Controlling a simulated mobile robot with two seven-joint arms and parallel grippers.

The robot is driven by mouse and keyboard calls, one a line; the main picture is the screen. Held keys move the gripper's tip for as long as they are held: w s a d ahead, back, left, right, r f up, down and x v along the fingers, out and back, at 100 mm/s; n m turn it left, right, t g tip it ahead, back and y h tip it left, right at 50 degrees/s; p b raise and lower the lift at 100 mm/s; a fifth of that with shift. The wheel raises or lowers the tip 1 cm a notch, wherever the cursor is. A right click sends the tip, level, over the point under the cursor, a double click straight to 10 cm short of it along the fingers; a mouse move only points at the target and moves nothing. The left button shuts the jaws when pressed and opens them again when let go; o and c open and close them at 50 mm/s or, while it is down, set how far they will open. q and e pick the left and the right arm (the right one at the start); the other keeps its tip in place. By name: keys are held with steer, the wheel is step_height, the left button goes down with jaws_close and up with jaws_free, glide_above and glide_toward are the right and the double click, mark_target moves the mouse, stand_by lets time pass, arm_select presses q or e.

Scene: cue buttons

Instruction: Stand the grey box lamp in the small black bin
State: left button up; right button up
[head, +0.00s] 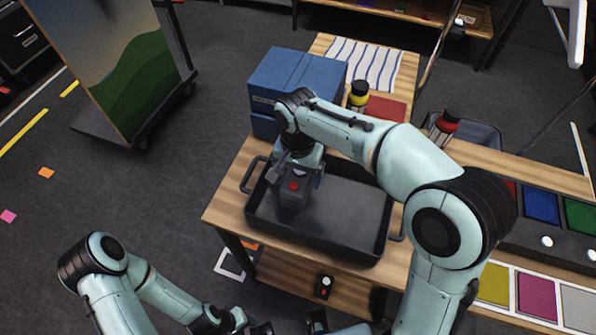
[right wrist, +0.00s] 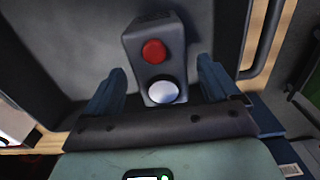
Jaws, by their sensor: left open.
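The grey box lamp (head: 293,190), with a red button and a white dome, stands in the left part of a dark tray (head: 340,240) with two handles. It also shows in the right wrist view (right wrist: 154,58). My right gripper (head: 297,180) is over the box lamp, its fingers apart on either side with small gaps. My left gripper (head: 289,326) is open and empty at the bottom edge of the head view, low in front of the table. A dark bin (head: 487,134) stands behind the table at the right, partly hidden by a bottle and my right arm.
Another small dark box with a red button (head: 325,287) is on the lower shelf. Coloured panels (head: 540,205) line the right side.

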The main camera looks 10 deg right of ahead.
steer(key=shift+r, duration=0.3)
arm_select(q)
steer(key=w+r+p, duration=0.1)
steer(key=r+p, duration=0.1)
steer(key=r, duration=0.1)
steer(key=shift+w, duration=0.4)
arm_select(e)
step_height(320, 180, up, 12)
steer(key=shift+f, duration=0.15)
